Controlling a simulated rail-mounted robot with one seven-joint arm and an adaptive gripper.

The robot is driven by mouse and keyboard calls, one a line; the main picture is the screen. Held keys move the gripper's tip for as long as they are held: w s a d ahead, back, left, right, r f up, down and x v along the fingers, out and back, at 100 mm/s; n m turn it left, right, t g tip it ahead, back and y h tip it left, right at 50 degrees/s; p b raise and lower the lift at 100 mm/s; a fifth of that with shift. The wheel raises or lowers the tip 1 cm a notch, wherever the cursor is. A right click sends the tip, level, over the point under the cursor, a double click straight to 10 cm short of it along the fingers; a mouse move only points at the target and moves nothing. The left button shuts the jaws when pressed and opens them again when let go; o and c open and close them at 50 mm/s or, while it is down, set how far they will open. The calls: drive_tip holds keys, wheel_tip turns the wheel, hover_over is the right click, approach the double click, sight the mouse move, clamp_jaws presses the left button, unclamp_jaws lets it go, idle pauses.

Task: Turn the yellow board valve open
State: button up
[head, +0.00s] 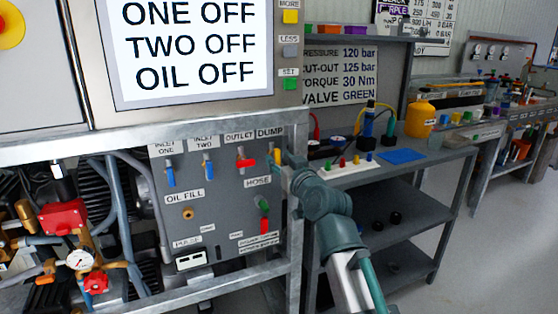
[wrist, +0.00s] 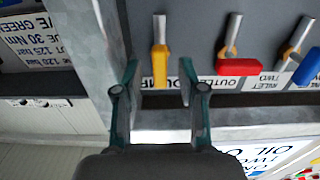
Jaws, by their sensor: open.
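The yellow valve handle (head: 277,160) is on the grey board (head: 223,212), under the DUMP label (head: 270,132), and is partly hidden by my arm in the head view. In the wrist view the yellow handle (wrist: 160,66) stands lengthwise up and down the picture, in line with the gap between my fingers. My gripper (wrist: 158,75) is open, with one fingertip to each side of the handle and visible space on both sides. I cannot tell how deep the fingers reach. In the head view my gripper (head: 288,161) is at the board's upper right.
The red outlet handle (wrist: 238,67) is close beside my right finger in the wrist view; a blue inlet handle (wrist: 306,66) lies beyond it. A metal frame post (head: 298,200) stands close to my gripper. A side bench (head: 440,157) carries tools and an orange bottle (head: 420,119).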

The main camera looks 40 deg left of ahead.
drive_tip(key=v, duration=1.1)
drive_tip(key=shift+a, duration=0.1)
